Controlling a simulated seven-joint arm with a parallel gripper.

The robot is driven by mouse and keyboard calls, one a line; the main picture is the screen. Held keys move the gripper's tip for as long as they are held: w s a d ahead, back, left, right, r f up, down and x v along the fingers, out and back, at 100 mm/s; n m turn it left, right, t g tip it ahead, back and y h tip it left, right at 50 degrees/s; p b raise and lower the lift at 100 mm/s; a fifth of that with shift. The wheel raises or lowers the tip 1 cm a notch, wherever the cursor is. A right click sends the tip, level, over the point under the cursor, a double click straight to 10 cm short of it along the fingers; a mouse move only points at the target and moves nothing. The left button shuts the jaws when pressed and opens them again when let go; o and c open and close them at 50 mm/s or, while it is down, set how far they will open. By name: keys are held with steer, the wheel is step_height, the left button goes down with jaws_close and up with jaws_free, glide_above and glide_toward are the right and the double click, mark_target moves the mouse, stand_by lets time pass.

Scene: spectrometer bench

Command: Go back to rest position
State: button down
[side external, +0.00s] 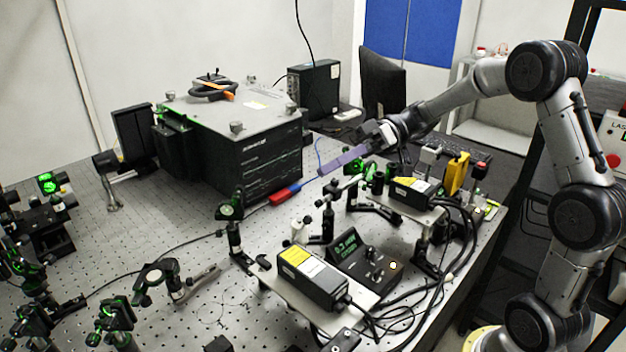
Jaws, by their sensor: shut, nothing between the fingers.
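My gripper (328,168) is above the right side of the bench, to the right of the large black box (250,155). It points down and to the left, with a long flat purple part at its front that looks like its fingers. They appear closed together, with nothing held. My arm reaches in from the right, bent high at the elbow.
The perforated optical bench (190,215) carries several mounts with green glow. A laser unit with a yellow label (313,275), a small display box (362,260) and black cables stand at the front right. A computer tower (314,97) and a black monitor (383,85) are behind.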

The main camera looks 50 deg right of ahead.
steer(key=shift+v, duration=0.85)
steer(key=shift+r, duration=0.1)
